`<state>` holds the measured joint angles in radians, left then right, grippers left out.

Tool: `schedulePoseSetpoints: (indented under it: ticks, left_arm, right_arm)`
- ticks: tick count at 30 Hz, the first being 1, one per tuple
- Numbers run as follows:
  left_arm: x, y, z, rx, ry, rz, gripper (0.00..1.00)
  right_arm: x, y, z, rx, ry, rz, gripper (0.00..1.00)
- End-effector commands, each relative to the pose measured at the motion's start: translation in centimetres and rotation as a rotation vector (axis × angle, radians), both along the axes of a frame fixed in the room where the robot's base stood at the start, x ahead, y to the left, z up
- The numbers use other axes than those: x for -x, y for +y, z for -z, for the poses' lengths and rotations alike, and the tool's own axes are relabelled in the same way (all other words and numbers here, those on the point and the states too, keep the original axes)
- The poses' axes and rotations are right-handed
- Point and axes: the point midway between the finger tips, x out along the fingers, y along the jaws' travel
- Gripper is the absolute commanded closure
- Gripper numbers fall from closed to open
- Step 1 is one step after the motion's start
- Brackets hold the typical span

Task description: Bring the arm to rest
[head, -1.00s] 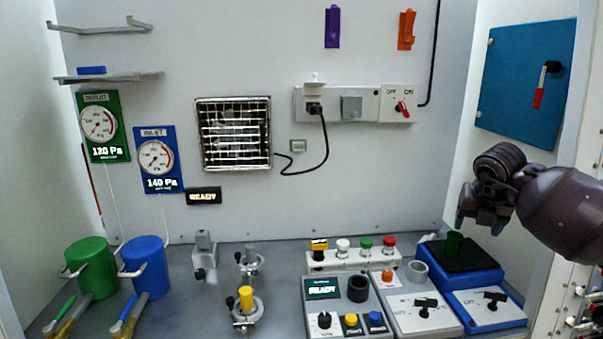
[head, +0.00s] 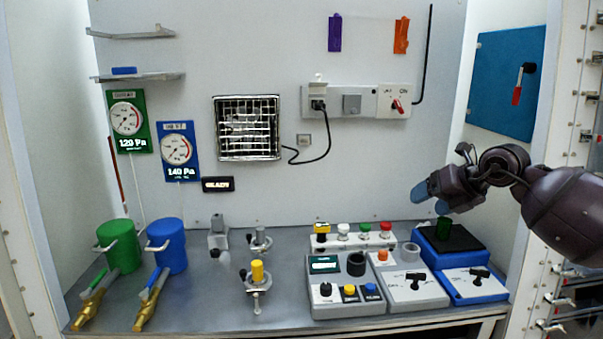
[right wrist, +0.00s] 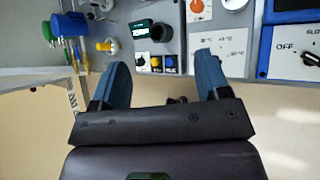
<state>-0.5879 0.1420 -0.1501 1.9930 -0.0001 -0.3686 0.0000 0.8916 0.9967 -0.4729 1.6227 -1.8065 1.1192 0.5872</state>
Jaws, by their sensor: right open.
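My right gripper (head: 431,198) comes in from the right in the head view, above the right end of the bench. Its blue fingers also show in the right wrist view (right wrist: 161,88), spread apart with nothing between them. In the head view the fingertips appear close to a small green cylinder (head: 444,228) on the black top of the blue device (head: 420,250); the gap in depth is hard to judge. My left gripper is not in view.
Control boxes with knobs and buttons (head: 338,310) stand left of the blue device. Green (head: 120,246) and blue (head: 167,247) canisters stand at the left. A blue wall panel (head: 505,95) is at the right.

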Motion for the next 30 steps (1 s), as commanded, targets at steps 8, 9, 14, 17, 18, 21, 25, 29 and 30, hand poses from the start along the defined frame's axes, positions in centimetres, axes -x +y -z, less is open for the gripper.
schedulePoseSetpoints:
  ticks: [8, 9, 14, 17, 18, 21, 25, 29, 30]
  left_arm:
    - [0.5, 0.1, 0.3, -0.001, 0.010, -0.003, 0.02]
    - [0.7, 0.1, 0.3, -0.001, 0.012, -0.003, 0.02]
    - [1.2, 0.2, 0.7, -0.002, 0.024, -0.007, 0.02]
    - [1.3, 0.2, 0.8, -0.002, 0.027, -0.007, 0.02]
    - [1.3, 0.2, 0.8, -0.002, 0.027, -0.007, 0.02]
    - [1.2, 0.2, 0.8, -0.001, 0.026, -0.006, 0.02]
    - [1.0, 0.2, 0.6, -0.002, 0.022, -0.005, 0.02]
    - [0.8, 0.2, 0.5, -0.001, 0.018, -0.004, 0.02]
    - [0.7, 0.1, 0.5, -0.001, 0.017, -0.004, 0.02]
  right_arm:
    - [2.5, 9.2, -3.4, -0.597, -0.168, -0.196, 0.31]
    - [2.9, 9.8, -3.6, -0.687, -0.179, -0.192, 0.31]
    - [4.1, 10.4, -2.9, -1.045, -0.182, -0.093, 0.31]
    - [4.6, 9.6, -1.1, -1.253, -0.152, 0.039, 0.31]
    - [4.8, 9.1, 0.0, -1.331, -0.133, 0.105, 0.31]
    - [5.4, 7.6, 3.4, -1.501, -0.069, 0.290, 0.31]
    - [6.8, 5.6, 8.9, -1.663, 0.037, 0.545, 0.31]
    - [9.3, 4.0, 14.9, -1.777, 0.163, 0.800, 0.31]
    - [10.2, 3.6, 16.7, -1.804, 0.202, 0.874, 0.31]
